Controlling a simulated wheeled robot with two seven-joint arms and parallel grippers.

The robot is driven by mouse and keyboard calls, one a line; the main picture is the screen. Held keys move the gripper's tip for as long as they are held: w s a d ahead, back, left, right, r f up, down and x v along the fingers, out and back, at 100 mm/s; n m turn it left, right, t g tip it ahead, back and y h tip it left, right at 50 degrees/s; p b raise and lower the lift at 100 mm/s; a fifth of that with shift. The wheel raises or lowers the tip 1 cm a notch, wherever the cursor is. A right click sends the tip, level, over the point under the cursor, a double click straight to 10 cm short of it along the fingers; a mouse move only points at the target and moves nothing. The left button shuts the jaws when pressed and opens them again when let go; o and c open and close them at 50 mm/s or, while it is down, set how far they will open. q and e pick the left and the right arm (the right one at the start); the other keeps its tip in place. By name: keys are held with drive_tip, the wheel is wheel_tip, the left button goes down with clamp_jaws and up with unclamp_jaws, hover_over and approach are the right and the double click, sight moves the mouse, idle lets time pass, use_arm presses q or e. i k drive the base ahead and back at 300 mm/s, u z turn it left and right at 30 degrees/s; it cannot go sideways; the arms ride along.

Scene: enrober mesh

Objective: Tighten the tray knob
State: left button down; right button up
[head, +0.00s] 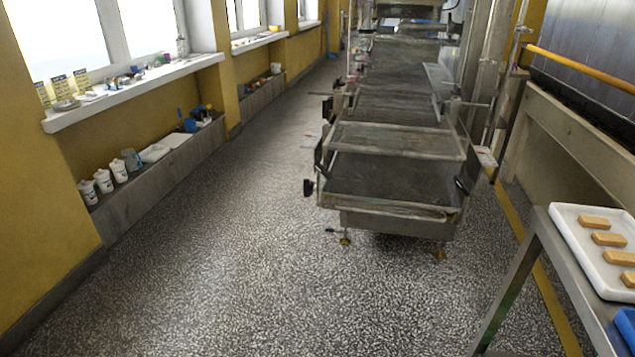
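The enrober line stands ahead of me, with a mesh tray (357,212) at its near end. A black knob (308,187) sticks out from the left side of this near end. Another dark knob-like part (327,108) shows farther back on the same side. Which one the task means by the tray knob, I cannot tell for certain. How tight either one is cannot be seen. Neither of my grippers is in view.
The speckled floor (230,260) is open in front and to the left. A metal table (537,262) with a white tray (566,232) of bars stands at the right front. A low ledge (160,178) with white tubs (103,181) runs along the left wall.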

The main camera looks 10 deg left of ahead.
sight(308, 188)
drive_tip(key=k, duration=0.8)
drive_tip(key=u, duration=1.6)
drive_tip(key=i, duration=2)
drive_tip(key=z, duration=0.8)
drive_tip(key=i, duration=3.6)
drive_tip(key=z, duration=0.05)
